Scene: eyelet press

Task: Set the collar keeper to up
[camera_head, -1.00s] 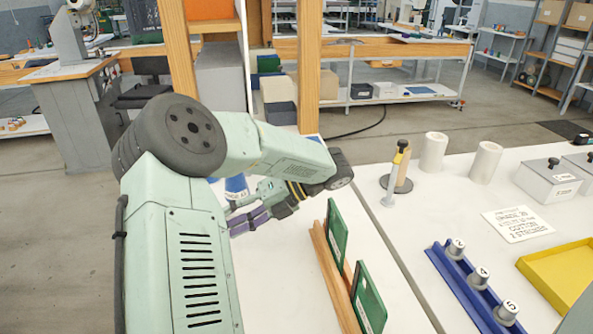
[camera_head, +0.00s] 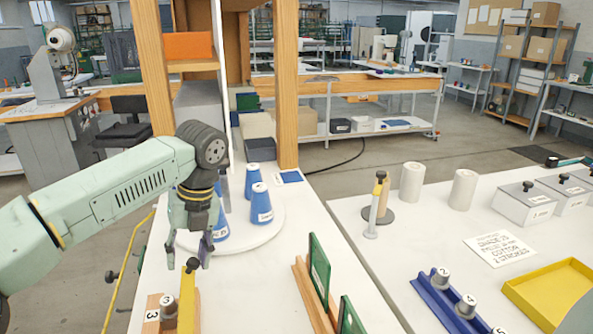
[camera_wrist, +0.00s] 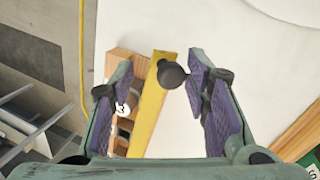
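A yellow bar with a black knob stands against a wooden block with a "3" label at the front left; I take it as the collar keeper (camera_head: 187,302). In the wrist view the yellow bar (camera_wrist: 152,105) runs lengthwise between my fingers, its black knob (camera_wrist: 172,75) close to the right finger. My gripper (camera_head: 188,258) points down over it, open; its purple-padded fingers (camera_wrist: 160,65) are apart and seem to hold nothing. Contact with the knob cannot be told. The wooden block (camera_head: 152,313) bears a grey knobbed piece (camera_head: 168,305). The bar's lower end is cut off in the head view.
Blue cones (camera_head: 261,203) stand on a round white plate (camera_head: 275,225) just behind my gripper. Green panels (camera_head: 319,268) in a wooden rack (camera_head: 310,300) stand to the right. White table lies clear between.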

